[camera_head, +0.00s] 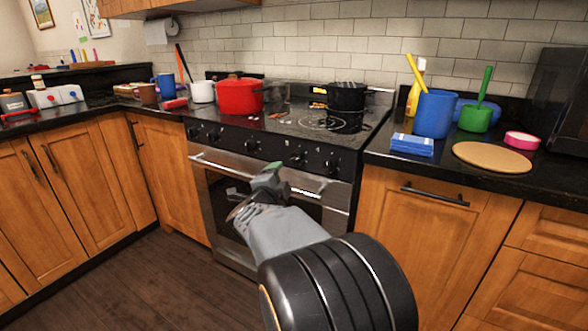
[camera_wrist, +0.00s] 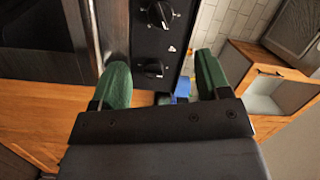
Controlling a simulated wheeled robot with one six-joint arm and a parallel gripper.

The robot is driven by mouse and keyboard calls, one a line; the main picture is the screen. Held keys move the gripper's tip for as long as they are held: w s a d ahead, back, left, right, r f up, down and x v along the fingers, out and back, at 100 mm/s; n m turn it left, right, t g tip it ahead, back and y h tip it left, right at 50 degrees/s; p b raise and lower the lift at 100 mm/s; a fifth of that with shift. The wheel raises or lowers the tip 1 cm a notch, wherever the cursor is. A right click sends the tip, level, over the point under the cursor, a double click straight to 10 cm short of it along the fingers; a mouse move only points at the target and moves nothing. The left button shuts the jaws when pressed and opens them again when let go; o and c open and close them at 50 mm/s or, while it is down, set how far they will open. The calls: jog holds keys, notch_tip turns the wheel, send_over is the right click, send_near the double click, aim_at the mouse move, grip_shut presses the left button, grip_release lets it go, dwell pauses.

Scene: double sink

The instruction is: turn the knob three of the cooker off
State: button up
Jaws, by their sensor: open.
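The cooker (camera_head: 270,190) has a black front panel with a row of several dark round knobs. My gripper (camera_head: 262,186) is in front of the oven door, below the panel, apart from the knobs. In the wrist view its green fingers (camera_wrist: 164,76) are spread and empty. Two knobs show there, an upper knob (camera_wrist: 159,14) and a lower knob (camera_wrist: 152,68); the lower one appears between the fingers, beyond them.
The steel oven handle (camera_head: 305,186) crosses the door near my gripper. A red pot (camera_head: 240,97) and a black pot (camera_head: 346,98) stand on the cooktop. A blue cup (camera_head: 434,115) and sponges (camera_head: 411,145) are on the right counter. Floor (camera_head: 150,270) at left is clear.

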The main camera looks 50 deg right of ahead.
aim_at(294, 160)
jog(key=b+x, duration=0.2)
jog(key=x, duration=1)
jog(key=shift+w+d, duration=0.2)
jog(key=shift+d, duration=0.1)
jog(key=shift+c, duration=0.4)
jog(key=c, duration=0.8)
jog(key=shift+r+n+p, duration=0.25)
jog(key=shift+n+p, duration=0.15)
jog(key=shift+p, duration=0.55)
jog(key=shift+c, duration=0.2)
jog(key=n+p, duration=0.1)
jog(key=p, duration=0.1)
jog(key=n+p, duration=0.2)
jog(key=p, duration=0.1)
jog(key=shift+r+y+p, duration=0.2)
jog(key=shift+y+p, duration=0.15)
jog(key=shift+y, duration=0.05)
jog(key=n+g+p, duration=0.1)
jog(key=n+p, duration=0.3)
jog(key=p, duration=0.3)
jog(key=shift+f+y, duration=0.1)
jog(key=shift+y, duration=0.2)
jog(key=n+p, duration=0.1)
jog(key=p, duration=0.1)
jog(key=n+g+p, duration=0.1)
jog(key=p, duration=0.1)
jog(key=shift+f+n, duration=0.25)
jog(key=shift+n, duration=0.15)
jog(key=shift+f+p, duration=0.1)
jog(key=shift+p, duration=0.25)
